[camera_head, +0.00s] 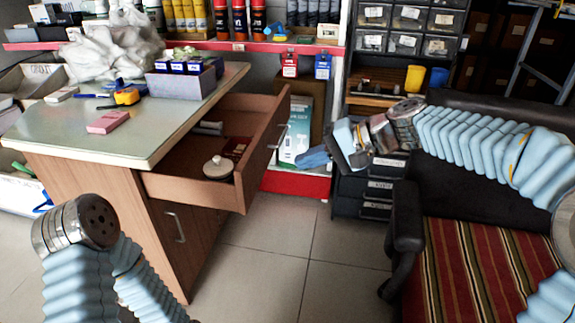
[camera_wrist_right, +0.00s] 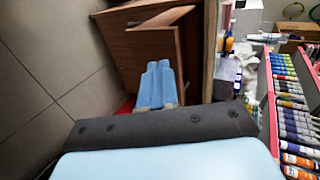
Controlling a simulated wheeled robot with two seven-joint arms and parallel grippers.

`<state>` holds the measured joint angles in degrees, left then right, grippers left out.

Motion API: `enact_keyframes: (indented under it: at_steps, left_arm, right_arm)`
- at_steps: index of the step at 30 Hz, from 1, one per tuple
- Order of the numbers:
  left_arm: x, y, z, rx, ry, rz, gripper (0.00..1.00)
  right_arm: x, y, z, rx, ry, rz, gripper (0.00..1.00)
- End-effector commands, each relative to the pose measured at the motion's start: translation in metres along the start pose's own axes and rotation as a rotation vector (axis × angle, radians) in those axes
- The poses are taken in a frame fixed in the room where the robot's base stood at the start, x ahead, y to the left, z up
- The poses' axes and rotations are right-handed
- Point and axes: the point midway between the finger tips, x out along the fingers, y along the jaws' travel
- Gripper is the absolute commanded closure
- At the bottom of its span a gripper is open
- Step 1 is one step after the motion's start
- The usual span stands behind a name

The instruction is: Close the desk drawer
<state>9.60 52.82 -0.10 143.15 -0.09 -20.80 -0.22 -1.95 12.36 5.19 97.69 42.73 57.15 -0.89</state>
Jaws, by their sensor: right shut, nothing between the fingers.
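The wooden desk (camera_head: 120,175) stands at the left in the head view, with its drawer (camera_head: 265,140) pulled well out toward the right. The drawer front has a metal handle, and a round lidded item (camera_head: 218,168) and other small things lie inside. My right gripper (camera_head: 305,160) is just right of the drawer front, its blue fingers together and empty. In the right wrist view the fingers (camera_wrist_right: 155,85) point at the brown wooden drawer front (camera_wrist_right: 145,48); I cannot tell if they touch. My left arm shows at lower left, but its gripper fingers do not.
The desktop holds a pink block (camera_head: 108,122), a yellow tape measure (camera_head: 126,96) and a grey bin (camera_head: 180,82). A striped chair (camera_head: 480,265) stands at the right, under my right arm. Black drawer units (camera_head: 365,190) stand behind. The tiled floor between is clear.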

Motion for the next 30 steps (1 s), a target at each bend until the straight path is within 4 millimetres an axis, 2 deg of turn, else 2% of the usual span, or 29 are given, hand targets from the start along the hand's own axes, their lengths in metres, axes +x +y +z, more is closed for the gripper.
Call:
enact_keyframes:
  at_steps: [12,15,21,30]
  left_arm:
    - [0.003,-0.002,0.0,-0.001,0.001,-0.002,0.11]
    - [-0.001,0.0,0.0,-0.001,0.001,-0.001,0.11]
    - [-0.002,0.001,0.0,0.001,-0.001,0.001,0.11]
    - [-0.002,0.001,0.0,0.001,-0.001,0.001,0.11]
  right_arm:
    - [0.088,0.002,0.001,0.001,-0.005,0.004,1.0]
    - [0.101,-0.007,0.001,0.0,-0.003,0.003,1.0]
    - [0.118,-0.017,0.0,0.001,-0.001,0.003,1.0]
    - [0.122,-0.018,0.0,0.002,0.0,0.003,1.0]
